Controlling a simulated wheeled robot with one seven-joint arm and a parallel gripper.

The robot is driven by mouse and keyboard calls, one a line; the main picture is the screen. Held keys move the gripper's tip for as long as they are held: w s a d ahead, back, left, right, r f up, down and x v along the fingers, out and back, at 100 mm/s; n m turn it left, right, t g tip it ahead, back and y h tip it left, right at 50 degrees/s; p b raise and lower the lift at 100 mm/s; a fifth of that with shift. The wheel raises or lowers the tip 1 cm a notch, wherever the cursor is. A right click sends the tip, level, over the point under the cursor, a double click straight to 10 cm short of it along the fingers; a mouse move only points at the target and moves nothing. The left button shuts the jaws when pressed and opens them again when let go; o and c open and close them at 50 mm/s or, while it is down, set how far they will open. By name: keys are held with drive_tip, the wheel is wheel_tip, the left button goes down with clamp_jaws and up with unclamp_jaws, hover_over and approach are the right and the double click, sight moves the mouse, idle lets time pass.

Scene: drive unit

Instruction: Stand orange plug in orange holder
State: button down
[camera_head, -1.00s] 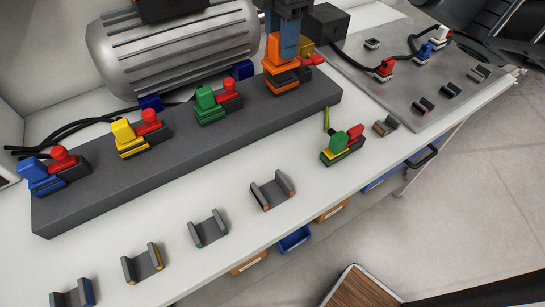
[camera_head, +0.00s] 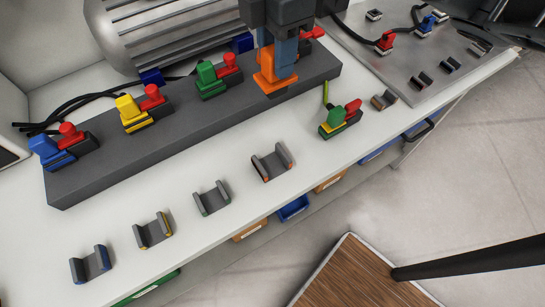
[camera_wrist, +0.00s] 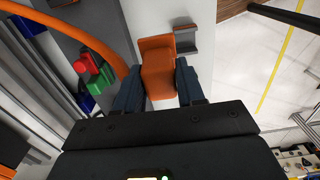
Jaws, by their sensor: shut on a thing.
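My gripper (camera_head: 276,62) has blue fingers shut on the orange plug (camera_head: 272,84). In the head view the plug is upright over the right part of the dark block; the gap beneath it cannot be judged. In the wrist view the orange plug (camera_wrist: 158,65) sits between the fingertips (camera_wrist: 158,88). The orange holder (camera_head: 272,163), a grey U-shaped cradle with orange-marked ends, stands empty on the white bench in front of the block. A grey cradle also shows beyond the plug in the wrist view (camera_wrist: 187,45).
The dark block (camera_head: 200,125) carries blue (camera_head: 55,150), yellow (camera_head: 132,112) and green (camera_head: 210,78) plugs beside red parts. Empty cradles (camera_head: 211,198) line the bench front. A motor (camera_head: 165,40) stands behind.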

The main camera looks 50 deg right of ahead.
drive_tip(key=s+a, duration=0.4)
drive_tip(key=a, duration=0.1)
drive_tip(key=shift+s+a, duration=0.15)
drive_tip(key=shift+a, duration=0.2)
idle(0.4)
wheel_tip(320, 180, down, 8)
drive_tip(key=b, duration=0.6)
drive_tip(key=shift+r, duration=0.25)
idle(0.4)
drive_tip(key=shift+f+b, duration=1.4)
drive_tip(key=shift+b, duration=0.05)
drive_tip(key=shift+f, duration=0.2)
idle(0.6)
drive_tip(key=shift+f+b, duration=1.6)
drive_tip(key=shift+f, duration=0.2)
